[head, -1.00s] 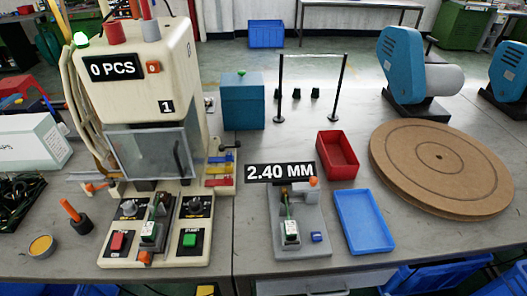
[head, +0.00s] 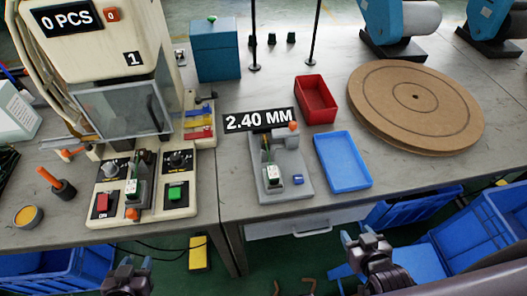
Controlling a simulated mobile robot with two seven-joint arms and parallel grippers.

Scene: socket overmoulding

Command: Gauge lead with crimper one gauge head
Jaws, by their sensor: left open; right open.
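Crimper one (head: 115,55) is the cream machine marked 1 at the left, with a "0 PCS" display and a clear guard over its opening. A small white-and-green piece (head: 132,186) sits in a holder on its front panel. The gauge (head: 290,186) is a grey fixture with a "2.40 MM" display (head: 259,120) behind it. A similar white-and-green piece (head: 272,176) sits upright in the gauge, with a dark part behind it. My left gripper (head: 130,264) is open and empty at the bottom edge, below the crimper. My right gripper (head: 362,238) is open and empty, in front of the table.
A blue tray (head: 342,162) and a red bin (head: 316,99) stand right of the gauge. A round wooden turntable (head: 416,105) is at the right. An orange-handled tool (head: 56,184) and an orange-filled cup (head: 28,216) are at the left. Blue crates (head: 462,250) stand below the table.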

